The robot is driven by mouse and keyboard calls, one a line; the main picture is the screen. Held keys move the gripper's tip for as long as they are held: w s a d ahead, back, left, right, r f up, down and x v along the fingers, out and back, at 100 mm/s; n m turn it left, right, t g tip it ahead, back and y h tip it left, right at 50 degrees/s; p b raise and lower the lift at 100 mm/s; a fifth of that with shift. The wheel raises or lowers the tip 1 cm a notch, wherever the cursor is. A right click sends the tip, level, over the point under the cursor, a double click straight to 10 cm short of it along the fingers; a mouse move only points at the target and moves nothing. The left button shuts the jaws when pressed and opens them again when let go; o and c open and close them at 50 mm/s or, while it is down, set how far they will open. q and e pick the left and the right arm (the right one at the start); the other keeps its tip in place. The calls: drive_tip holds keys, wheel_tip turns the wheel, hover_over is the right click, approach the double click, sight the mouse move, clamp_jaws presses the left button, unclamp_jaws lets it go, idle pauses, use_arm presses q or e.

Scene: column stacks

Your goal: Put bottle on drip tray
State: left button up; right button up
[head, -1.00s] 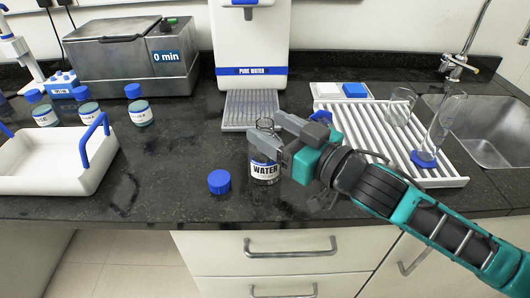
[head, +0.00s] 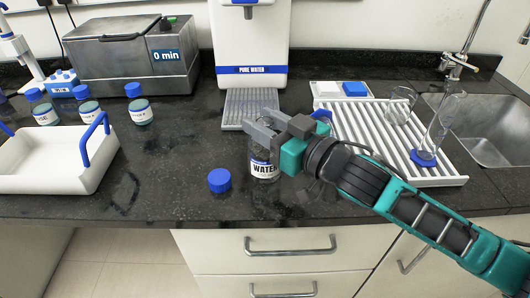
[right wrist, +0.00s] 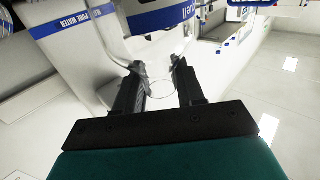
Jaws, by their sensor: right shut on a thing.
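The bottle (head: 264,167) is clear glass with a WATER label and stands upright on the dark counter, in front of the drip tray. My right gripper (head: 258,130) is shut on its upper part and hides its neck. In the right wrist view a faint clear round outline of the bottle (right wrist: 160,91) shows between the fingertips of my right gripper (right wrist: 159,70). The drip tray (head: 240,110) is a grey ribbed plate under the PURE WATER dispenser (head: 252,71), and it looks empty. My left gripper is not in view.
A blue cap (head: 219,181) lies just left of the bottle. A white drying rack (head: 440,181) with glassware stands to the right, before the sink (head: 490,152). A white tray with blue handles (head: 45,180) and several capped bottles are at left.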

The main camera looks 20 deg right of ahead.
clamp_jaws()
drive_tip(key=shift+r, duration=0.15)
